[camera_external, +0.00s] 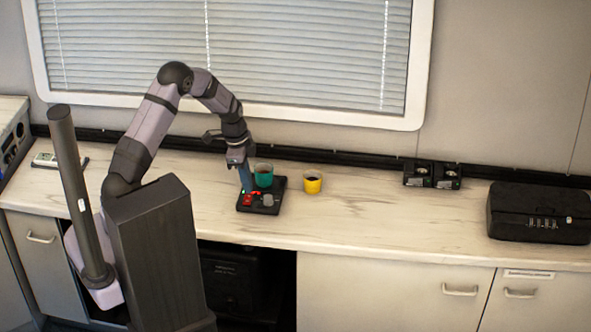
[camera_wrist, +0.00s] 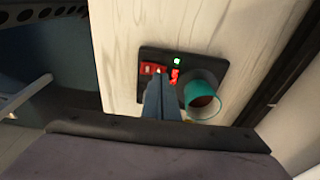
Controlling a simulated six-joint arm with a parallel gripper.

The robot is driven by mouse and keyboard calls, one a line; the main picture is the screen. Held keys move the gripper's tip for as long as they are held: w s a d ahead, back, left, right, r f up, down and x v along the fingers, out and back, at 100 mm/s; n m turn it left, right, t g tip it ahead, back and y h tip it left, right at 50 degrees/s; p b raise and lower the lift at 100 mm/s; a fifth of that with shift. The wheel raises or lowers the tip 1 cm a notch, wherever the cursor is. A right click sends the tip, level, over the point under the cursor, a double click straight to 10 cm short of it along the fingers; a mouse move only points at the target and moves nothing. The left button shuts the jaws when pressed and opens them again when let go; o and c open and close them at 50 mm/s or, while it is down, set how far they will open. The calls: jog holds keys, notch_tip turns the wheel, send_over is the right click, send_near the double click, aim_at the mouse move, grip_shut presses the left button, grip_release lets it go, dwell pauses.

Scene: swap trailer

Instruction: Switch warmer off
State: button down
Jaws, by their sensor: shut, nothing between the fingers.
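The warmer (camera_external: 275,208) is a dark, flat plate on the counter, with red parts and a small green light on its front left. It also shows in the wrist view (camera_wrist: 146,97), where a red switch (camera_wrist: 152,69), a red mark and a lit green indicator (camera_wrist: 177,61) are visible. A teal cup (camera_external: 264,176) with dark liquid stands on the warmer; it also shows in the wrist view (camera_wrist: 201,92). My gripper (camera_external: 247,190) is shut and empty, pointing down just above the warmer's left part, beside the cup. In the wrist view, its blue fingers (camera_wrist: 160,84) are close to the red switch; contact cannot be told.
Black devices (camera_external: 432,174) sit further right against the wall, and a black case (camera_external: 538,214) with dials is at the far right. A small white device (camera_external: 46,160) lies at the left. The counter between is clear.

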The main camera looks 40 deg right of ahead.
jog(key=shift+f+b, duration=0.55)
jog(key=shift+f, duration=0.2)
dwell(0.8)
jog(key=shift+r, duration=0.1)
notch_tip(320, 180, up, 7)
jog(key=p, duration=0.4)
jog(key=shift+p, duration=0.4)
dwell(0.6)
